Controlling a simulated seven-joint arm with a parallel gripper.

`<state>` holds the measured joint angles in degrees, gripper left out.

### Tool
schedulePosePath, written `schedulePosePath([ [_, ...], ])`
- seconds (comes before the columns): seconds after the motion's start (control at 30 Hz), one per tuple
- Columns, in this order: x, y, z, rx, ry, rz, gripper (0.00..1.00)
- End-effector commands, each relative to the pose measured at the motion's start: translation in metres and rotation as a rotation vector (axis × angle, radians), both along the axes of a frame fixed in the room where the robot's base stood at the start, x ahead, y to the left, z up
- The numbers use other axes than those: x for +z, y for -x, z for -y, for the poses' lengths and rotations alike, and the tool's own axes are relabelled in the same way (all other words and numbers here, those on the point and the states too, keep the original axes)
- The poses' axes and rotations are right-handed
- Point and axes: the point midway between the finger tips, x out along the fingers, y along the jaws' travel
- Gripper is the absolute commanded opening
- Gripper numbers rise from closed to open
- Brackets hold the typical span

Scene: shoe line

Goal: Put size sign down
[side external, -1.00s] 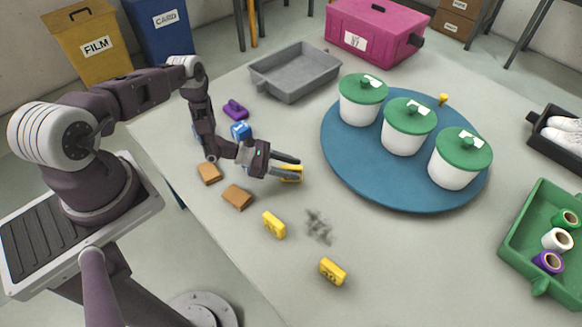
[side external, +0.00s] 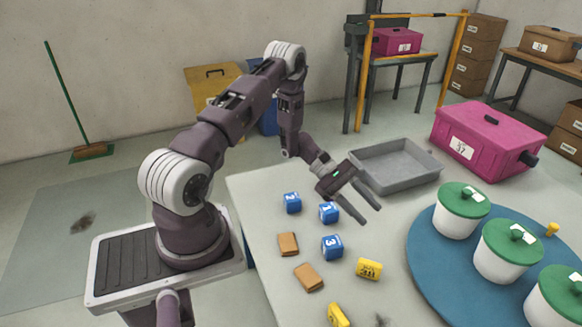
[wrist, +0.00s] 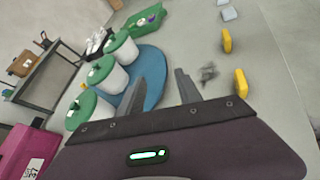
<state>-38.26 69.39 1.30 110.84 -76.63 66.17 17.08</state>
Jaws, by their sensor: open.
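A yellow size sign (side external: 369,268) with a dark number, apparently 41, rests on the grey table (side external: 262,210). My gripper (side external: 371,215) is open and empty, raised above and behind this sign in the side view. Another yellow sign (side external: 338,315) is nearer the front edge, partly cut off. The wrist view shows my open fingers (wrist: 169,82) with nothing between them. It also shows two yellow signs, one nearer (wrist: 240,83) and one farther (wrist: 226,40), on the table to the right of the fingers.
Blue numbered cubes (side external: 332,247) and brown blocks (side external: 308,278) lie left of the sign. A blue round mat (side external: 424,252) carries white pots with green lids (side external: 509,246). A grey tray (side external: 395,166) and a pink box (side external: 486,137) stand behind. A dark smudge (wrist: 208,72) marks the table.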

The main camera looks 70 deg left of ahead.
Motion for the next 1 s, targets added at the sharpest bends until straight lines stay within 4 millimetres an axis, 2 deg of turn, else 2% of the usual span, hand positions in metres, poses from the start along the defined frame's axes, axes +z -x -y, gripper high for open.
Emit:
schedulePosePath([
  [0.03,0.044,-0.002,0.017,-0.121,-0.069,0.059,0.41],
  [0.13,0.123,0.019,0.059,-0.387,-0.234,0.166,0.41],
  [0.2,0.171,0.048,0.086,-0.568,-0.373,0.247,0.41],
  [0.27,0.204,0.078,0.104,-0.713,-0.506,0.319,0.41],
  [0.3,0.222,0.1,0.113,-0.803,-0.6,0.368,0.41],
  [0.4,0.255,0.156,0.124,-0.993,-0.853,0.5,0.41],
  [0.5,0.275,0.204,0.121,-1.127,-1.112,0.635,0.41],
  [0.63,0.285,0.242,0.106,-1.204,-1.38,0.772,0.41],
  [0.8,0.289,0.258,0.094,-1.222,-1.534,0.848,0.41],
  [1.0,0.289,0.258,0.093,-1.223,-1.541,0.849,0.41],
])
